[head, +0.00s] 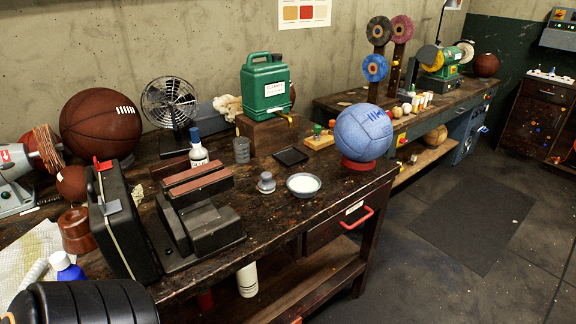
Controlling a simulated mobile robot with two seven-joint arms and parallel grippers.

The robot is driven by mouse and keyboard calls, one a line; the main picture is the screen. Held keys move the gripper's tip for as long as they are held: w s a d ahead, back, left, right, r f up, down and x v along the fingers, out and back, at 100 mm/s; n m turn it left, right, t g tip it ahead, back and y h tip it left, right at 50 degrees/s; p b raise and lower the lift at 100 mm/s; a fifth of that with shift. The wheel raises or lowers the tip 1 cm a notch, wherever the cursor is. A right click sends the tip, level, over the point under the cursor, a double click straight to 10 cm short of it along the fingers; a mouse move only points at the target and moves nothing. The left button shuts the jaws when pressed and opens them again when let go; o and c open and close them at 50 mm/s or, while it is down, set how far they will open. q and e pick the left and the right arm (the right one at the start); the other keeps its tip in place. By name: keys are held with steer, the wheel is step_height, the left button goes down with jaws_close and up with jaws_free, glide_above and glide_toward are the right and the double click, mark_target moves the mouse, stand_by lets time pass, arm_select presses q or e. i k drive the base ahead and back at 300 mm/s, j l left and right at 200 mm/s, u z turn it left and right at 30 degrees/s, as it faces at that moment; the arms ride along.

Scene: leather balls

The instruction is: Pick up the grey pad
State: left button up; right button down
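A small grey pad (266,182) with a raised, knob-like top sits on the dark wooden workbench (262,217), near its front edge in the head view. It stands just left of a round bowl (303,185) with pale contents, with a narrow gap between them. Neither of my grippers can be made out in the head view, so nothing is seen touching the pad.
A blue ball (363,132) rests on a red ring at the bench's right end. Behind the pad are a black tray (291,156), a grey cup (241,150) and a green canister (265,88). Floor is clear at right.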

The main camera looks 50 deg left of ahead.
mark_target(266, 185)
steer(key=i+l+u, duration=0.1)
steer(key=i+u, duration=0.4)
steer(key=i+l+u, duration=0.2)
steer(key=u, duration=0.25)
steer(key=i+l+u, duration=0.35)
steer(key=u, duration=0.15)
steer(key=i+l+u, duration=0.3)
steer(key=l+u, duration=0.15)
